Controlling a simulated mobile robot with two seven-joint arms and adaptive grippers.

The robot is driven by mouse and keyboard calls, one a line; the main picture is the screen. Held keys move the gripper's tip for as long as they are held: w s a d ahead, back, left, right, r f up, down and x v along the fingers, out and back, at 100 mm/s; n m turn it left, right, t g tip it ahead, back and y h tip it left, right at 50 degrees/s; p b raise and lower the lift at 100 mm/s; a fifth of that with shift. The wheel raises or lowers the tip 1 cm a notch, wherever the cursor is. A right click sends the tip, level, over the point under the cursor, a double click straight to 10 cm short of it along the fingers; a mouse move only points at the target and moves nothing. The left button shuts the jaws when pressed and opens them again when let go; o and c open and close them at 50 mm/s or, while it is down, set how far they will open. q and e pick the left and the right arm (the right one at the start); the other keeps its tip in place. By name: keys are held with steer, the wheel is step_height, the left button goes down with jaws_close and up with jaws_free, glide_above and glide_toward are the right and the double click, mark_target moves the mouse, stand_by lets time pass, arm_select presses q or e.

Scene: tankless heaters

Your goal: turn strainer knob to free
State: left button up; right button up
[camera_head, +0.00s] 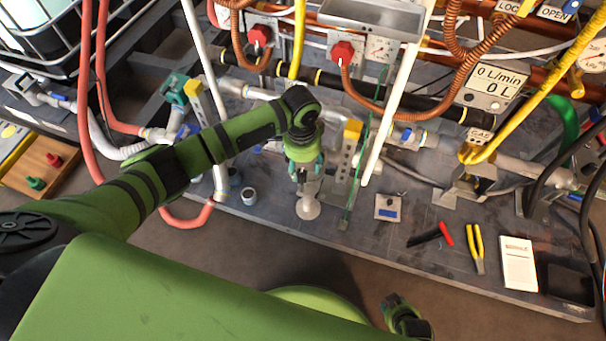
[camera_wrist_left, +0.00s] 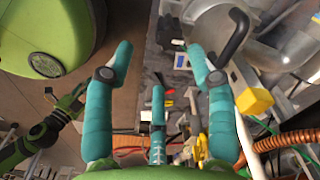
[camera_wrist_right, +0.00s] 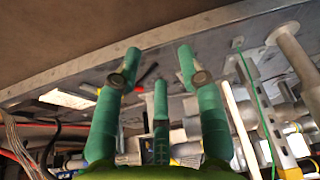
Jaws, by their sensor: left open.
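My left gripper (camera_head: 305,176) is open and points down at the grey bench. Just below it in the head view is a pale grey rounded fitting (camera_head: 308,207), perhaps the strainer; no label or knob marking on it is readable. In the left wrist view the left gripper's teal fingers (camera_wrist_left: 160,52) stand apart with nothing between them. A large grey rounded part (camera_wrist_left: 215,25) with a black curved handle (camera_wrist_left: 237,35) is beside the right-hand finger; I cannot tell if they touch. My right gripper (camera_wrist_right: 160,60) is open and empty, away in front of the bench.
A yellow-ended upright bracket (camera_head: 346,150) and a white slanted pipe (camera_head: 390,115) stand close right of the left gripper. A small box with a blue label (camera_head: 387,208), red-black pliers (camera_head: 430,236), yellow pliers (camera_head: 476,248) and a white booklet (camera_head: 518,263) lie further right.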

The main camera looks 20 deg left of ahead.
mark_target(301, 173)
arm_select(q)
steer(key=shift+w+a+r, duration=0.2)
steer(key=shift+w+a, duration=0.2)
steer(key=shift+a, duration=0.05)
steer(key=shift+f, duration=0.15)
step_height(301, 173, down, 7)
steer(key=shift+r+b, duration=0.2)
steer(key=shift+b, duration=0.85)
jaws_close()
